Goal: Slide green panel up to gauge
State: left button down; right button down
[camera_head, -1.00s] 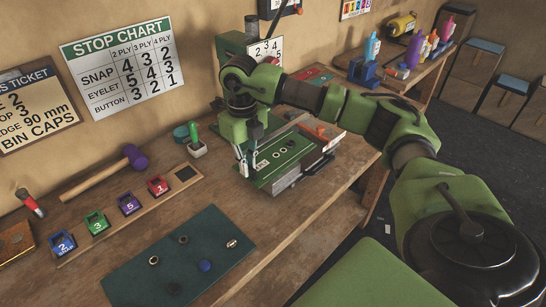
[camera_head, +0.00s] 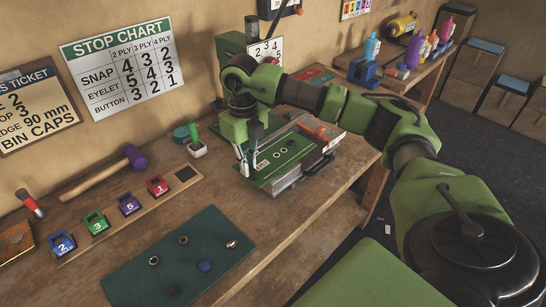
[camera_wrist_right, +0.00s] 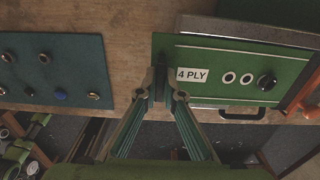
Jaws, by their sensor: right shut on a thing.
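In the right wrist view the panel (camera_wrist_right: 225,55) carries a "4 PLY" label, two white-ringed holes and a dark round knob. My right gripper (camera_head: 253,163) points down at the panel's left end. In the right wrist view its fingertips (camera_wrist_right: 165,92) are closed together at that left edge, shut on the panel. The arm hides part of the press behind. I cannot tell which part is the gauge. My left gripper is not in view.
An orange-red lever (camera_head: 322,131) sits at the panel's right end. A dark green mat (camera_head: 175,255) with several small fasteners lies left of the panel.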

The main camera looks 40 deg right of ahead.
jog(key=shift+d, duration=0.2)
jog(key=shift+w+d, duration=0.1)
jog(key=shift+d, duration=1.1)
jog(key=c, duration=2.1)
grip_release()
notch_tip(320, 180, up, 12)
